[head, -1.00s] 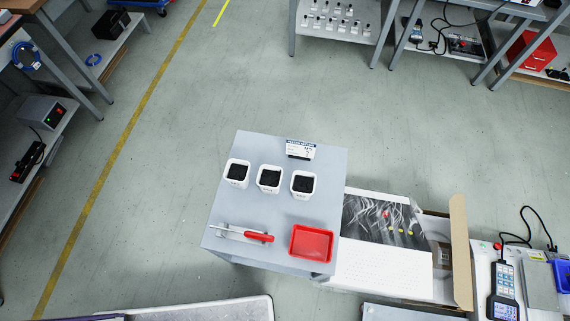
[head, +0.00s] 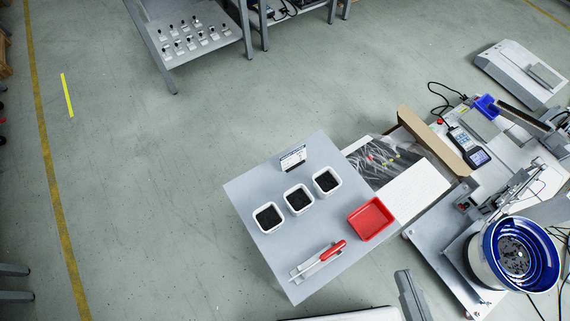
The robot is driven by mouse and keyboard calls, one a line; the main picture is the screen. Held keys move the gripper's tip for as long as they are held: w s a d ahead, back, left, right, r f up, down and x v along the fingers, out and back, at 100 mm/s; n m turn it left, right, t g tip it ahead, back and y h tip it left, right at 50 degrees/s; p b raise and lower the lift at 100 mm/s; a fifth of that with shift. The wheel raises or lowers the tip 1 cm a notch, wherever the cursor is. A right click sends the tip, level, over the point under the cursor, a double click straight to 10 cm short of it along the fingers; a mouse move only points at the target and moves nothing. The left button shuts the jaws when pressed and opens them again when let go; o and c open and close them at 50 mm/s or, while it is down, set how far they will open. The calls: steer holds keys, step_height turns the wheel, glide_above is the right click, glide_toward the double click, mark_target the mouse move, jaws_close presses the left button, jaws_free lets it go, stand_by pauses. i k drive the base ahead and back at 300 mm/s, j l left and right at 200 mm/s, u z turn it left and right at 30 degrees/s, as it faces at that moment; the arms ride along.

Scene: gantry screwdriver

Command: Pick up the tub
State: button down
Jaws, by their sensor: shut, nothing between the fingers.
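Three white square tubs with dark contents stand in a row on a small grey table (head: 250,187): a left tub (head: 268,218), a middle tub (head: 299,199) and a right tub (head: 327,181). A shallow red tray (head: 371,219), empty, lies near the table's right corner. The pictures do not show which of these containers is the task's tub. All of them rest on the tabletop, apart from each other. My gripper is not in view.
A red-handled tool (head: 333,251) lies on a holder at the table's front. A small sign (head: 293,158) stands behind the tubs. The floor to the left is clear.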

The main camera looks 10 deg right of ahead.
mark_target(326, 180)
steer(key=l+u, duration=0.4)
steer(key=l, duration=0.25)
steer(key=k+j+z, duration=0.1)
steer(key=z, duration=0.35)
steer(key=k+z, duration=0.1)
steer(key=z, duration=0.4)
steer(key=k+z, duration=0.1)
steer(key=z, duration=0.35)
steer(key=k+z, duration=0.1)
steer(key=z, duration=0.4)
steer(key=k+l+z, duration=0.1)
steer(key=k, duration=0.2)
steer(key=k+u, duration=0.1)
steer(key=u, duration=0.3)
steer(key=j+u, duration=0.15)
steer(key=u, duration=0.2)
steer(key=k+j+u, duration=0.15)
steer(key=u, duration=0.25)
steer(key=j+u, duration=0.15)
steer(key=u, duration=0.2)
steer(key=i+l+z, duration=0.65)
steer(key=i+l, duration=0.05)
